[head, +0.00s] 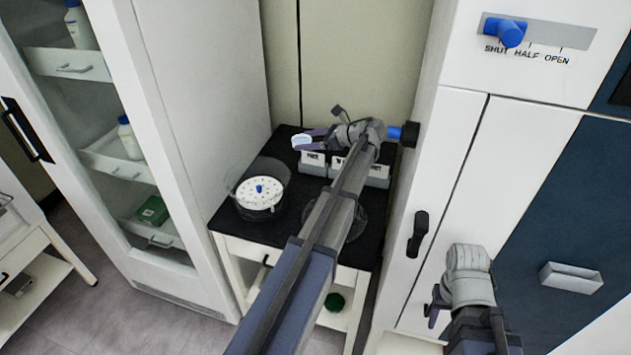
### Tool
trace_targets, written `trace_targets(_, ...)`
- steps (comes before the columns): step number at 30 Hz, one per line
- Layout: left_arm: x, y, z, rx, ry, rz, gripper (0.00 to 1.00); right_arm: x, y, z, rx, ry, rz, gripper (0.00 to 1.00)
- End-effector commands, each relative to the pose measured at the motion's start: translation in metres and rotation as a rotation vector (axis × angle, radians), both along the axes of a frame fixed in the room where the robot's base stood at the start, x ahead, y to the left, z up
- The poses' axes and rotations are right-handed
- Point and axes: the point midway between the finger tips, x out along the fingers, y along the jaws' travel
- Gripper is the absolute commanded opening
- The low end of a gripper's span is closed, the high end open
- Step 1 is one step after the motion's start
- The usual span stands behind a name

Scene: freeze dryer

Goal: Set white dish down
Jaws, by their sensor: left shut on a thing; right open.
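My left gripper (314,138) is shut on a small white dish (301,143) over the back part of the black-topped bench (228,217). The gripper's fingers come at the dish from the right. Whether the dish touches anything below it cannot be told. My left arm crosses the bench and hides part of its middle. My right gripper (434,306) is open and empty, low at the right, in front of the white cabinet.
A clear round vessel with a white perforated plate (258,196) and blue knob stands on the bench's left. Another clear round item (357,222) is partly behind my arm. A tall cabinet (440,150) bounds the right.

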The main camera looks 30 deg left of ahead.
Motion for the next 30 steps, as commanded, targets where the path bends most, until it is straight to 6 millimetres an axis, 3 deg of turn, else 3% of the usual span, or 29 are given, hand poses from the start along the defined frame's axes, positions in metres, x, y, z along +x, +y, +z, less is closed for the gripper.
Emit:
trace_targets(5,0.000,0.000,-0.020,0.000,0.000,0.000,0.23,0.000,0.000,-0.020,0.000,0.000,0.000,0.50)
trace_targets(22,0.000,0.000,-0.121,0.000,0.001,0.000,0.23,0.000,0.000,-0.121,0.000,0.000,0.001,0.50)
trace_targets(26,0.000,0.000,-0.134,0.000,0.001,0.000,0.23,0.000,0.000,-0.134,0.000,0.000,0.001,0.50)
trace_targets(30,0.000,0.000,-0.134,0.000,0.001,0.000,0.23,0.000,0.000,-0.135,0.000,0.000,0.001,0.50)
